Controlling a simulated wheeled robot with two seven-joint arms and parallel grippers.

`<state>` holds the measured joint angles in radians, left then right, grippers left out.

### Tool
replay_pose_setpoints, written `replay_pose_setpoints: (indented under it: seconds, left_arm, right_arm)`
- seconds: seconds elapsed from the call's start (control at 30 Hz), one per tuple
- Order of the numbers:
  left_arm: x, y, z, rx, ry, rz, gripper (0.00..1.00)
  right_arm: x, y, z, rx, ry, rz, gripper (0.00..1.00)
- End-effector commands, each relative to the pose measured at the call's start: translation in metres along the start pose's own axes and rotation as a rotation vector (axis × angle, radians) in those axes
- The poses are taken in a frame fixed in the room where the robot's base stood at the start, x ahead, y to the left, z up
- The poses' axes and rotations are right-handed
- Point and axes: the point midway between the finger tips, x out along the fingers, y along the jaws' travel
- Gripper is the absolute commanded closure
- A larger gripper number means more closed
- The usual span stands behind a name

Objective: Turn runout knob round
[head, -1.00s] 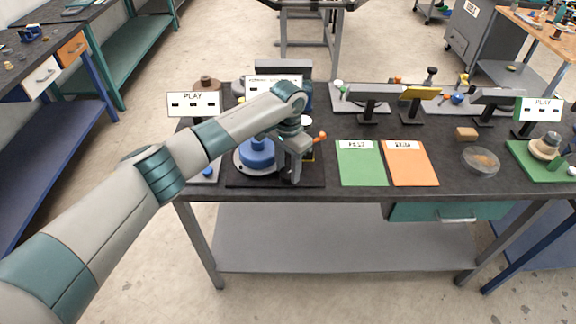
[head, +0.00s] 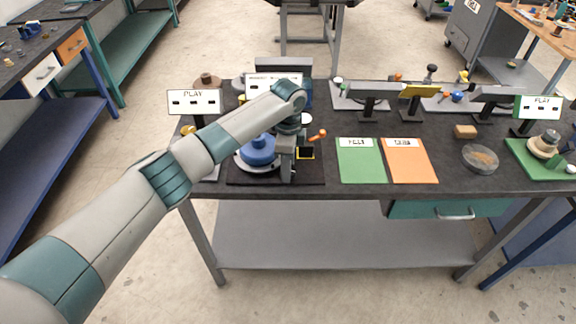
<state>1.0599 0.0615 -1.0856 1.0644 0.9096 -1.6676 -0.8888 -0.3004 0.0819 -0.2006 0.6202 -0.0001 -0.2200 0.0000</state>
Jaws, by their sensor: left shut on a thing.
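My left gripper (head: 288,174) points down at the front of a black fixture base (head: 240,180), just right of a blue round part (head: 257,148) on a pale disc. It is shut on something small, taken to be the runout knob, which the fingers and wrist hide. My right gripper is not in view.
A sign marked PLAY (head: 194,102) stands to the left. Several stands (head: 368,92) line the back. The dark table's front edge is close to the gripper.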

Motion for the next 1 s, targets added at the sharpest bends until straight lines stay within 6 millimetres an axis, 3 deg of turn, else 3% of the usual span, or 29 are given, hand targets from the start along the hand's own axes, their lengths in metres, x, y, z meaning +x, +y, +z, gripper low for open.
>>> replay_pose_setpoints:
  seconds: [0.4,0.9,0.93,1.0]
  left_arm:
    - [-0.0023,-0.0017,-0.0001,0.219,0.001,-0.005,0.84]
    - [-0.0027,-0.0018,-0.0003,0.243,0.001,-0.005,0.84]
    - [-0.0027,-0.0018,-0.0003,0.243,0.001,-0.005,0.57]
    - [-0.0026,-0.0017,-0.0003,0.243,0.001,-0.005,0.43]
  right_arm:
    - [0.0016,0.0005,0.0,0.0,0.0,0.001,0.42]
    - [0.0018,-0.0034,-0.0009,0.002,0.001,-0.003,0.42]
    - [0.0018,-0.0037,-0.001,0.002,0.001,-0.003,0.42]
    - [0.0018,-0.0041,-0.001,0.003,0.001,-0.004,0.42]
